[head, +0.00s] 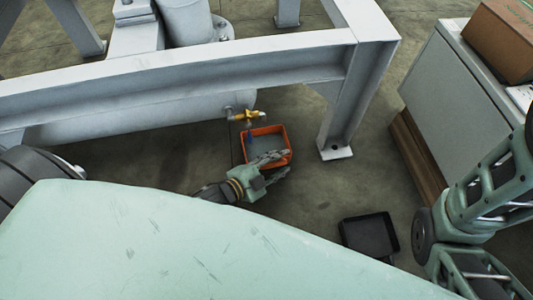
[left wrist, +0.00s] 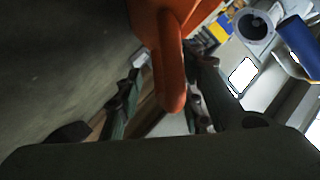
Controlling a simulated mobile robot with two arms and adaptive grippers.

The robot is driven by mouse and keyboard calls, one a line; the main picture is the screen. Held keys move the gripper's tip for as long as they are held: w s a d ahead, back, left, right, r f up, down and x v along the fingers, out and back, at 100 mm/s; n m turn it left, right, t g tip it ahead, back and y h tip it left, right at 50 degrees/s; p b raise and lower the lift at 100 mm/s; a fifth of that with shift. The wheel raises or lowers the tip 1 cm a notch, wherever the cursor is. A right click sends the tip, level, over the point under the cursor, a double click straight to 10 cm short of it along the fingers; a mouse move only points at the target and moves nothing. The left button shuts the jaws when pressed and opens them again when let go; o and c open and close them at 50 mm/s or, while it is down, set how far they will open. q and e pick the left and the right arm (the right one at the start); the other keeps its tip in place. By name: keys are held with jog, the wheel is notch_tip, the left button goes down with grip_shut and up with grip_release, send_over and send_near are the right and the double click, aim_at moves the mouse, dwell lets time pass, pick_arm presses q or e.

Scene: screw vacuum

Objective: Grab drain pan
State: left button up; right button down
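An orange drain pan (head: 284,137) with a grey inside sits on the floor below a yellow valve (head: 243,116). My left gripper (head: 284,163) is at the pan's near right side, close to the rim, with its two fingers spread.
A black tray (head: 370,237) lies on the floor at lower right. A grey steel frame (head: 180,85) runs across behind the pan, its leg (head: 345,110) just to the right. A grey cabinet (head: 447,95) bearing a brown box (head: 503,38) stands at right. Floor between leg and tray is clear.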

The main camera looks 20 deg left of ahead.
pick_arm(q)
jog(key=shift+w+d+f, duration=0.15)
jog(key=shift+w+d, duration=0.1)
jog(key=shift+w, duration=0.2)
jog(key=shift+s, duration=0.1)
grip_shut()
dwell(0.4)
